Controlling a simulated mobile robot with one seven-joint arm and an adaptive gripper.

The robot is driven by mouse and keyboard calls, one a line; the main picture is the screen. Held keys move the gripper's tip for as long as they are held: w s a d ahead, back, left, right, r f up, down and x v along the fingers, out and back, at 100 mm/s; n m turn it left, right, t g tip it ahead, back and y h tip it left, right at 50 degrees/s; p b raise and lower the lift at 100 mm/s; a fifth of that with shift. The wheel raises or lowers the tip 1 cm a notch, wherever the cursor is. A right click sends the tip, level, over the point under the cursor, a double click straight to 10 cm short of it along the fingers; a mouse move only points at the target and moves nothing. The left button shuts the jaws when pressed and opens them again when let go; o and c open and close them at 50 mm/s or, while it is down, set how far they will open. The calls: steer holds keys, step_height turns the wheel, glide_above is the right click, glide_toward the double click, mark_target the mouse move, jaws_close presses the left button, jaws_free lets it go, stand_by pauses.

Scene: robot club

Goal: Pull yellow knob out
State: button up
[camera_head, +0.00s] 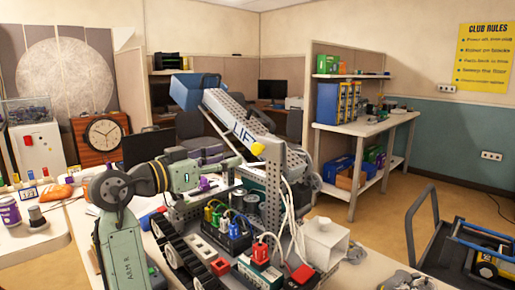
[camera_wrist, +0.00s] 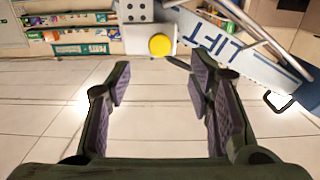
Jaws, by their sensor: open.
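The yellow knob (camera_wrist: 160,44) is a round button shape on a grey block in the wrist view, beside the blue and white arm marked LIFT (camera_wrist: 230,55). In the head view the yellow knob (camera_head: 257,149) sits at the lower end of that raised LIFT arm (camera_head: 235,124). My gripper (camera_wrist: 160,78) is open and empty, with purple pads. In the wrist view the knob lies beyond the fingertips, roughly centred between them. In the head view my gripper (camera_head: 222,181) is left of and below the knob, apart from it.
The grey perforated frame of the machine (camera_head: 268,185) carries wires and coloured plugs. A black track (camera_head: 178,250) and a white funnel-shaped part (camera_head: 325,240) are nearby. A shelf unit (camera_head: 352,127) stands behind, and a cart (camera_head: 450,245) is at right. Open floor shows at right.

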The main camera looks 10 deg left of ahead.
mark_target(255, 149)
steer(key=p+x, duration=0.2)
steer(key=x, duration=0.7)
steer(key=shift+w+p, duration=0.1)
steer(key=shift+p, duration=0.3)
steer(key=shift+c, duration=0.2)
jaws_close()
